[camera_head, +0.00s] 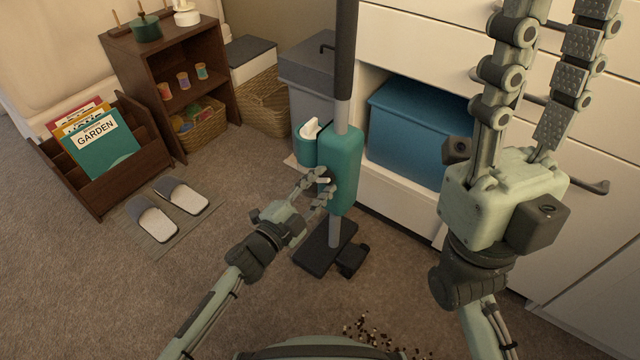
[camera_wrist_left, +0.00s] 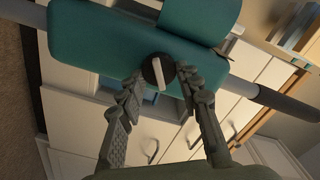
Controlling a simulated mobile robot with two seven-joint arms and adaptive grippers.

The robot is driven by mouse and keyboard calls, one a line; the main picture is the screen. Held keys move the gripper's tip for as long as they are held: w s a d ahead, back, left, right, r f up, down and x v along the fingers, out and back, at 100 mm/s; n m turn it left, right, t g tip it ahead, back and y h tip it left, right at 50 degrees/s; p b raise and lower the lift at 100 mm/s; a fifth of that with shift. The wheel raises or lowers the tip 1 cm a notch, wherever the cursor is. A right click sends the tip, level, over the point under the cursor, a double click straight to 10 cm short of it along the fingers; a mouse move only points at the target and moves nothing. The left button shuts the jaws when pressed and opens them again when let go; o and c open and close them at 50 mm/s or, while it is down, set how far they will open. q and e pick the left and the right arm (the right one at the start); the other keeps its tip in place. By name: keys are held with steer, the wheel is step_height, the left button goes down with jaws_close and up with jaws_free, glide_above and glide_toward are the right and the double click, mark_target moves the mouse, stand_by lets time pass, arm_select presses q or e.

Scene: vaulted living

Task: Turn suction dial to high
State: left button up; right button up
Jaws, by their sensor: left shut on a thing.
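An upright stick vacuum with a teal body (camera_head: 343,190) stands on a dark floor head (camera_head: 325,250) in front of the drawers. Its suction dial (camera_wrist_left: 158,72) is a dark round knob with a white bar, seen in the left wrist view on the teal body (camera_wrist_left: 100,38). My left gripper (camera_head: 322,186) is at the side of the body. In the left wrist view, its fingers (camera_wrist_left: 161,77) are shut on the dial, one at each side. No setting marks are readable. My right gripper (camera_head: 545,70) is raised at the right, open and empty, fingers apart and pointing up.
White drawers (camera_head: 410,35) with handles and a blue bin (camera_head: 420,130) stand behind the vacuum. Slippers (camera_head: 155,222) lie on a mat at left, near a magazine rack (camera_head: 70,180). Brown crumbs (camera_head: 375,335) lie on the carpet in front.

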arm_select(q)
steer(key=shift+m, duration=0.4)
steer(key=o, duration=1.2)
steer(key=shift+c, duration=0.2)
step_height(320, 180, up, 10)
